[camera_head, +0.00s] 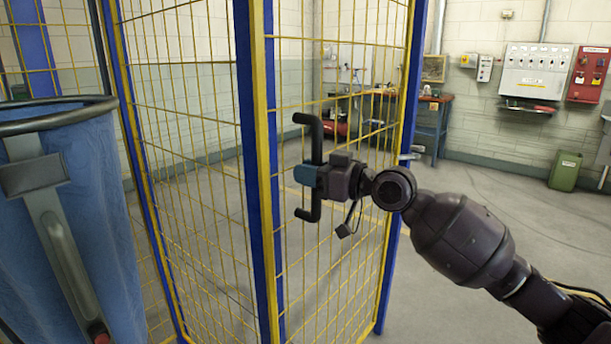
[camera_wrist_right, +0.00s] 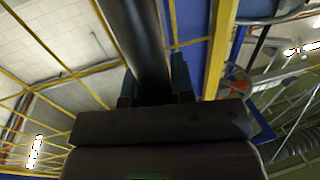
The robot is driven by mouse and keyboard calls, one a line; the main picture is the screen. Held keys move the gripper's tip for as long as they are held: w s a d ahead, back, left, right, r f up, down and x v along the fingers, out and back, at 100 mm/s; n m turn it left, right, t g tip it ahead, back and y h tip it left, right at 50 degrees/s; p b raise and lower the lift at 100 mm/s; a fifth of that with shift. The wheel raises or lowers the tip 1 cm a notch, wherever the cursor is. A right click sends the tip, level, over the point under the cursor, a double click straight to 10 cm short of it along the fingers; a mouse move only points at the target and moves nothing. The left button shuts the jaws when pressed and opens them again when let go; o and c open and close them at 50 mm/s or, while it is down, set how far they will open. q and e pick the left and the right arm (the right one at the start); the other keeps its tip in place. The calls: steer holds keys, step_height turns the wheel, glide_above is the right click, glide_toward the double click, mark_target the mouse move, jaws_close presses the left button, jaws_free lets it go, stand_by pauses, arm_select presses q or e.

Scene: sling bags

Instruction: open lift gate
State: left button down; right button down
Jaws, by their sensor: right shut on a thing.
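The lift gate (camera_head: 341,215) is a yellow wire-mesh panel in a blue and yellow frame, in the middle of the head view. A black, upright, bracket-shaped handle (camera_head: 316,137) stands on its near side. My right gripper (camera_head: 308,175) is shut around the middle of the handle, coming from the right. In the right wrist view the black handle bar (camera_wrist_right: 140,40) runs up between the teal fingers (camera_wrist_right: 155,85). The gate looks shut against the blue corner post (camera_head: 256,150), though its latch side is hard to make out. My left gripper is not in view.
A blue bag (camera_head: 65,220) hangs on a dark round rim at the left. More yellow mesh (camera_head: 185,130) stands left of the gate. A workbench (camera_head: 430,120), a green bin (camera_head: 565,171) and wall boxes (camera_head: 537,70) are farther back. The floor to the right is clear.

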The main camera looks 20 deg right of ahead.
steer(key=shift+w+d+r, duration=0.1)
steer(key=shift+w+d, duration=0.15)
steer(key=shift+d, duration=0.15)
steer(key=c, duration=1)
jaws_free()
steer(key=shift+b+v, duration=0.3)
steer(key=shift+v, duration=5.1)
